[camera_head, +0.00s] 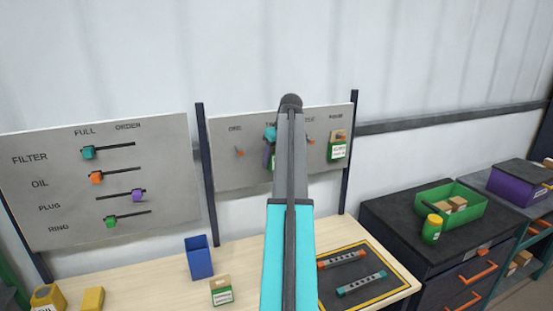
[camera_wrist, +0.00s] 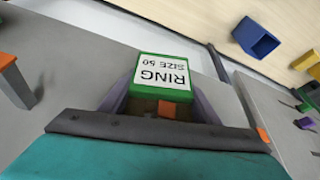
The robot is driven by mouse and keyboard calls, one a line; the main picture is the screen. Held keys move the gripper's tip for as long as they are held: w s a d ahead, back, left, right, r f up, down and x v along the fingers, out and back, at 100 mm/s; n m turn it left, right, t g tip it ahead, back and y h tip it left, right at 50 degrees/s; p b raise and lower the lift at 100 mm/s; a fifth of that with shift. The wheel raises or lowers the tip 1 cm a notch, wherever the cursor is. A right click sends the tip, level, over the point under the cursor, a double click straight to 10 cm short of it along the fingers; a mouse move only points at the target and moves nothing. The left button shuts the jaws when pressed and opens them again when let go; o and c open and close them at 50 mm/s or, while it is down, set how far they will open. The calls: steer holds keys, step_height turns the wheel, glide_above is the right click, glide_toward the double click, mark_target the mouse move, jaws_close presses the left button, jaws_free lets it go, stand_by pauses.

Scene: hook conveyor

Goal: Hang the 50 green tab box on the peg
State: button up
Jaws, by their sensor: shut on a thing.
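The green tab box, with a white label reading RING SIZE 50, is upside down in the wrist view (camera_wrist: 160,72). My gripper is shut on it, with a purple finger on each side (camera_wrist: 158,105). In the head view my arm hides most of the box and gripper; a purple finger (camera_head: 267,155) shows left of the arm, close to the peg board (camera_head: 225,170). An orange patch (camera_wrist: 167,109) shows at the box's brown tab. I cannot tell whether it is a peg through the tab.
An orange-tipped peg (camera_head: 239,152) is bare at left. Another green-labelled box (camera_head: 338,150) hangs at right. On the table (camera_head: 255,250) stand a blue bin (camera_head: 199,257) and a tab box (camera_head: 221,290). A slider board (camera_head: 60,190) is at left.

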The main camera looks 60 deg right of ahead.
steer(key=shift+w+d+f, duration=0.15)
steer(key=shift+w, duration=0.45)
steer(key=o, duration=1.2)
steer(key=shift+c, duration=0.2)
steer(key=shift+r, duration=0.2)
steer(key=shift+s+d+r+b, duration=0.15)
steer(key=shift+r+b, duration=0.5)
steer(key=shift+r, duration=0.05)
steer(key=s+a+b+v, duration=0.1)
steer(key=b+v, duration=0.4)
steer(key=v, duration=0.7)
steer(key=shift+s, duration=0.15)
steer(key=shift+s+a, duration=0.1)
steer(key=shift+s, duration=0.05)
